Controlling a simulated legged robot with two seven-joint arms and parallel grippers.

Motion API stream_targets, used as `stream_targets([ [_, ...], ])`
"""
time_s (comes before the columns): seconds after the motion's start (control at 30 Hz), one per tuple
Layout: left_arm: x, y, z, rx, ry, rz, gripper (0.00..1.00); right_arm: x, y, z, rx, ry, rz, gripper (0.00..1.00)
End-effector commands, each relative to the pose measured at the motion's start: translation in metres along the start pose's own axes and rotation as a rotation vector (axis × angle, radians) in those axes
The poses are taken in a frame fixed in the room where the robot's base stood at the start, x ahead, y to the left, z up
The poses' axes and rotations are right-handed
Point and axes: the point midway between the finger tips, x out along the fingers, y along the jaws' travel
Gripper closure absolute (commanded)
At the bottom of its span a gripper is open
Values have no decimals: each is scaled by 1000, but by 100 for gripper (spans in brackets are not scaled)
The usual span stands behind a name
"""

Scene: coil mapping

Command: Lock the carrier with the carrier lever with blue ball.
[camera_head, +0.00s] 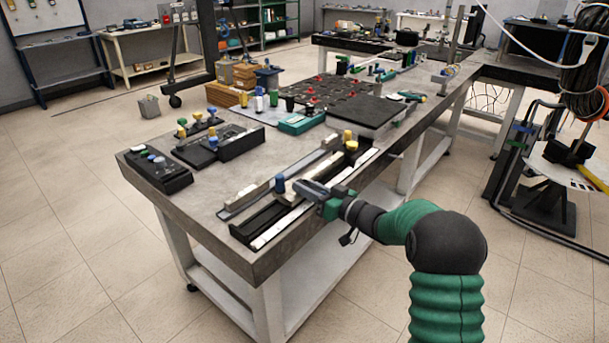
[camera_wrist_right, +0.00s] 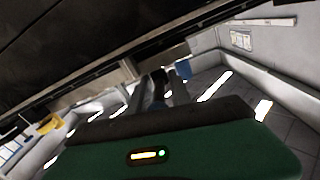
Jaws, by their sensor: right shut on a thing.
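The carrier rail (camera_head: 262,212) lies along the near edge of the workbench, with a white strip on its front side. The carrier lever's blue ball (camera_head: 280,184) stands up at the rail's left part. My right gripper (camera_head: 300,187) comes in from the right, its fingertips at the blue ball. In the right wrist view its fingers (camera_wrist_right: 158,90) are closed around a dark, narrow piece that seems to be the lever; the fingers and shade hide its exact shape. A blue patch (camera_wrist_right: 182,74) shows beside the fingers. My left gripper is not in view.
Yellow knobs (camera_head: 350,141) stand at the rail's far end. A black fixture (camera_head: 222,145), a teal case (camera_head: 301,122) and a dark perforated board (camera_head: 330,92) lie farther back.

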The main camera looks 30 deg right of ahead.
Motion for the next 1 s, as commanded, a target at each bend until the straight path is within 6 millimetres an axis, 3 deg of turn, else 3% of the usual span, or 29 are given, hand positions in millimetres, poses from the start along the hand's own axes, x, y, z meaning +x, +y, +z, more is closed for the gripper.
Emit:
stream_targets([
  [0.13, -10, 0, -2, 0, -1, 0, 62, -3, 8, -3, 2, -5, -15, 100],
  [0.6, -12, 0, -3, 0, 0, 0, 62, -4, 10, -3, -2, -5, -27, 100],
  [0.63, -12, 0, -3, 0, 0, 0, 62, -4, 11, -3, -2, -4, -27, 74],
  [0.7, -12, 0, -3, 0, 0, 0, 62, -4, 10, -3, -2, -4, -28, 65],
  [1.0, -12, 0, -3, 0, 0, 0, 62, -2, 6, -2, -3, -6, -35, 62],
])
